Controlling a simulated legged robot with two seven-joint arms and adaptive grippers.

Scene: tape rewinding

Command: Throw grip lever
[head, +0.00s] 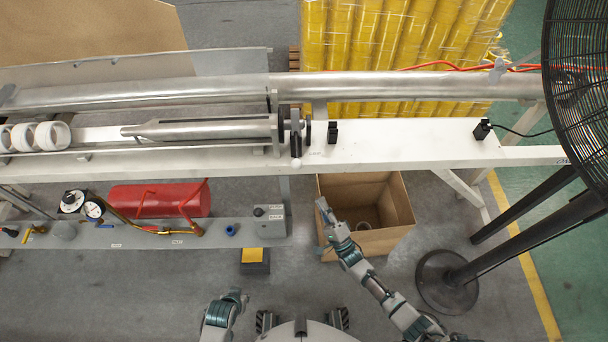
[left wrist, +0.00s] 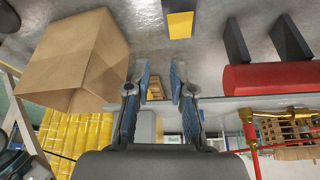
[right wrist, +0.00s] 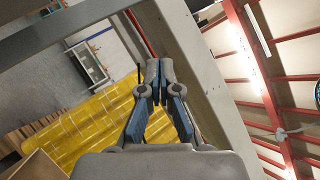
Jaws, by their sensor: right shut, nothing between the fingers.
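A dark lever (head: 296,146) with a pale round end hangs at the right end of the metal spindle (head: 215,128) on the white machine beam; I take it for the grip lever. My right gripper (head: 322,204) is below and to the right of it, clear of the beam, over the cardboard box's left side. In the right wrist view its fingers (right wrist: 153,64) meet with nothing between them. My left gripper (head: 240,296) is low in the head view, well away from the lever. In the left wrist view its fingers (left wrist: 161,68) stand apart and empty. Neither wrist view clearly shows the lever.
An open cardboard box (head: 392,238) stands under the beam (head: 400,147). A small black block (head: 333,132) sits on the beam right of the lever. A red tank (head: 160,200) and gauges are at left. A black fan (head: 585,90) stands at right.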

